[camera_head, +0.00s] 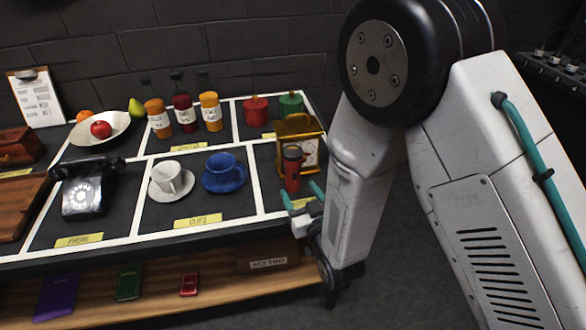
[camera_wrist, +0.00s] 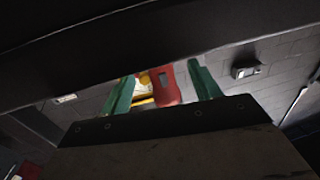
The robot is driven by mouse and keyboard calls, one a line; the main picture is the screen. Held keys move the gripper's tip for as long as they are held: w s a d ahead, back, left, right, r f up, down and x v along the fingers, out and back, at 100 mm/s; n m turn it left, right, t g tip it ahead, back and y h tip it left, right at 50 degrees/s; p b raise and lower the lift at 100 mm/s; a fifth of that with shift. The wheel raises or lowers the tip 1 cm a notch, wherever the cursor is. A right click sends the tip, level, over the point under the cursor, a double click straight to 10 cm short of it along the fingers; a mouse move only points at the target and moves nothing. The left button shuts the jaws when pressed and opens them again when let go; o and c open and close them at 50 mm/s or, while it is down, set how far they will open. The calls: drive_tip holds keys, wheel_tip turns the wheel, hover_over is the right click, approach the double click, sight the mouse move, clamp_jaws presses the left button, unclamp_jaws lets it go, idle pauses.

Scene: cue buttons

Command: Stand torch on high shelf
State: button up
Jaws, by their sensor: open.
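The torch (camera_head: 292,176) is red with a dark top. It stands upright at the right end of the black table top, in front of a brass clock. My gripper (camera_head: 302,196) is low at the table's right end, with its teal fingers open around the torch's lower part. In the wrist view the red torch (camera_wrist: 166,86) shows between the two teal fingers of my gripper (camera_wrist: 163,89), with gaps at both sides. Whether a finger touches it I cannot tell. I see no separate high shelf that I can identify.
The brass clock (camera_head: 309,134) stands close behind the torch. A blue cup (camera_head: 225,170) and white cup (camera_head: 170,178) are to the left. Several jars and a black telephone (camera_head: 88,190) share the table. A wooden lower shelf (camera_head: 215,300) holds books and a box.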

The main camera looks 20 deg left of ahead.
sight(296, 182)
drive_tip(key=x, duration=0.4)
drive_tip(key=shift+w, duration=0.35)
drive_tip(key=c, duration=1.3)
